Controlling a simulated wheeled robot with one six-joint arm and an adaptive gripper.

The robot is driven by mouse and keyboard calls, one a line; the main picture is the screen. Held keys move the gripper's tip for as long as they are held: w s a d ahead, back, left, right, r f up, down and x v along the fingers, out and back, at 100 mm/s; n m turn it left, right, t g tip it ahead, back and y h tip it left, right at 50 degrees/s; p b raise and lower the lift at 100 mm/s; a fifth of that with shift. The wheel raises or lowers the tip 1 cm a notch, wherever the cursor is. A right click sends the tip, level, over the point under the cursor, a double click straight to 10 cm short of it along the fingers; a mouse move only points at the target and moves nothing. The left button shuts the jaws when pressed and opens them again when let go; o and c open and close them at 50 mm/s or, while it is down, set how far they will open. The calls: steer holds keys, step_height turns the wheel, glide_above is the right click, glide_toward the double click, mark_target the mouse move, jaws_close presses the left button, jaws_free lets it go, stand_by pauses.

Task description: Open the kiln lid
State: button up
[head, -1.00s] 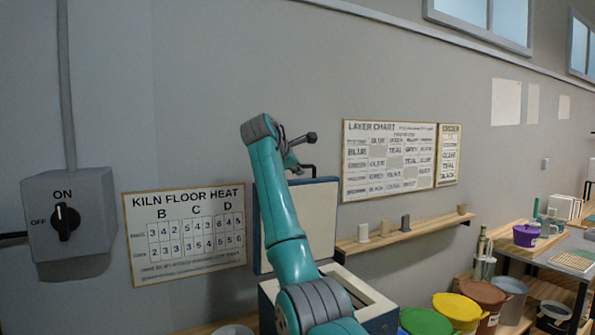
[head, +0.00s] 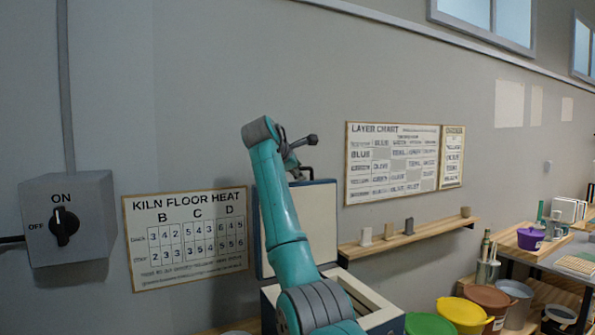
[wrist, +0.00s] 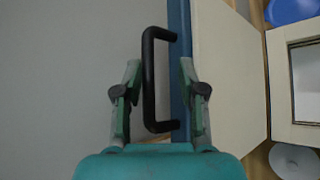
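The kiln lid (head: 312,222) stands raised and roughly upright behind the open kiln (head: 372,308), its pale inner face showing. The black lid handle (wrist: 149,85) lies between my fingers, with a gap on each side. My gripper (wrist: 160,68) is open around the handle and does not visibly grip it. In the head view my gripper (head: 296,163) is at the lid's top edge, partly hidden by my arm. My arm also covers part of the kiln.
A switch box (head: 67,222) and a kiln floor heat chart (head: 187,240) are on the wall at left. A wall shelf (head: 415,238) with small pieces is right of the lid. Several buckets, including a yellow one (head: 462,312), stand at lower right.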

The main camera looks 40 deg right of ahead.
steer(key=v, duration=1.2)
